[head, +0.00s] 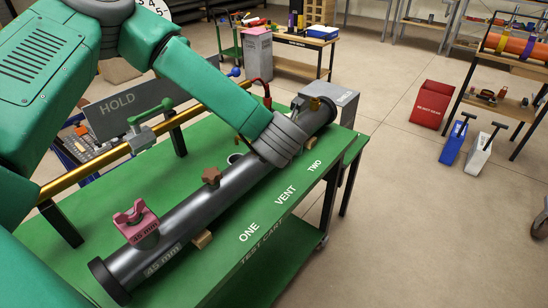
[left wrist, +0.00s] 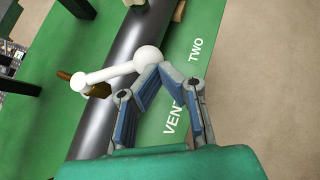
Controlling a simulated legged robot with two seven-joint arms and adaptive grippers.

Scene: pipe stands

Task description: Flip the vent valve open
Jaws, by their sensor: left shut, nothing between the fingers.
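The dark grey pipe (head: 190,216) lies along the green test cart (head: 190,150), which is marked ONE, VENT and TWO. In the left wrist view, a white lever (left wrist: 108,73) with a round ball end reaches across the pipe (left wrist: 135,32) from a brown fitting (left wrist: 70,80). My left gripper (left wrist: 152,72) is shut and empty, its blue-padded fingers converging just beside the ball, near the VENT lettering. I cannot tell whether they touch it. In the head view my wrist hides the gripper and most of the lever. My right gripper is not in view.
A pink 45 mm clamp (head: 136,223) and a brown knob (head: 211,176) stand up from the pipe. Behind it runs a brass pipe (head: 86,173) with a green-handled valve (head: 150,112) and a HOLD sign (head: 119,103). The floor to the right is clear near the cart.

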